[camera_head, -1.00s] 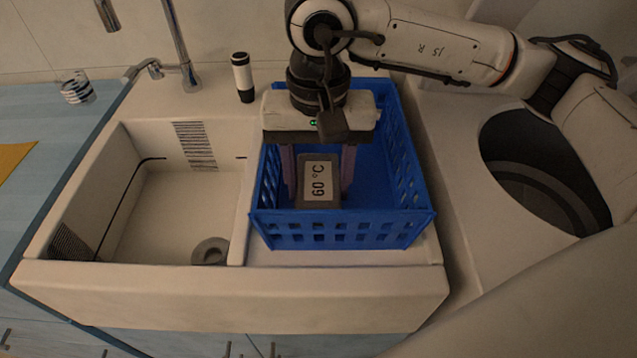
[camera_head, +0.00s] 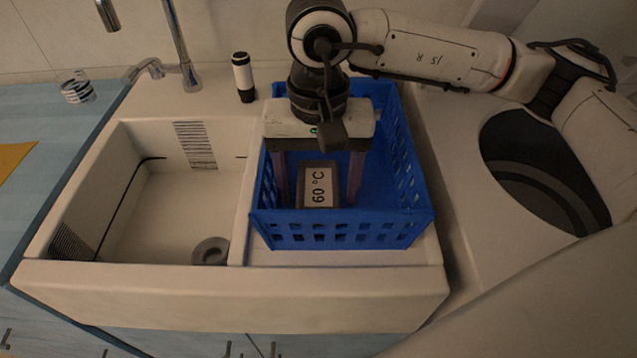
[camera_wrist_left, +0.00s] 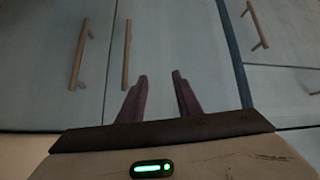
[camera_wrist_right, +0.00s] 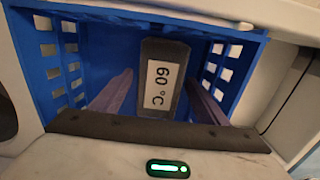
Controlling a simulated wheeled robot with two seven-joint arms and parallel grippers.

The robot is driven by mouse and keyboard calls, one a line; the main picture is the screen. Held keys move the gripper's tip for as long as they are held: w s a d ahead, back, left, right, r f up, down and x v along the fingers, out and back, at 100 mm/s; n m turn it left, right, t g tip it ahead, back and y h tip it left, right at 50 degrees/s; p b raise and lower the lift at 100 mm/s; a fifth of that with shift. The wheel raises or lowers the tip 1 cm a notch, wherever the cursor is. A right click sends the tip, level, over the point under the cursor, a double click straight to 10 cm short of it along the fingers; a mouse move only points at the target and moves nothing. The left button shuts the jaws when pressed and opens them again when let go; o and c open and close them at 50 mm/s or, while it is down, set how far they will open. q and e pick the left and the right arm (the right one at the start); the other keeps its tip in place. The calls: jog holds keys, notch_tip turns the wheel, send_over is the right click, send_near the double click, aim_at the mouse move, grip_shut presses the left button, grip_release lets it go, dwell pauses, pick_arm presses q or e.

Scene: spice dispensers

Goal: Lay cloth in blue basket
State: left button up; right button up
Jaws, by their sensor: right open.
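The blue basket (camera_head: 340,235) stands on the ledge to the right of the sink bowl. A dark block with a white "60 °C" label (camera_head: 318,186) is inside it, and the block also shows in the right wrist view (camera_wrist_right: 163,80). My right gripper (camera_head: 318,199) reaches down into the basket. Its fingers are apart, one on each side of the block, with gaps to it. A flat orange-yellow piece (camera_head: 12,158), possibly a cloth, lies on the blue counter at the far left, partly cut off. My left gripper (camera_wrist_left: 160,74) is open and empty, facing cabinet doors.
The white sink bowl (camera_head: 175,215) left of the basket is empty except for its drain (camera_head: 210,251). A black and white cylinder (camera_head: 243,77) stands behind it near the tap (camera_head: 182,50). A striped cup (camera_head: 77,88) stands on the counter. A round opening (camera_head: 535,175) lies at right.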

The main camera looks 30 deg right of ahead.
aim_at(318, 188)
notch_tip(318, 188, up, 12)
dwell(0.4)
jog(key=shift+f, duration=0.1)
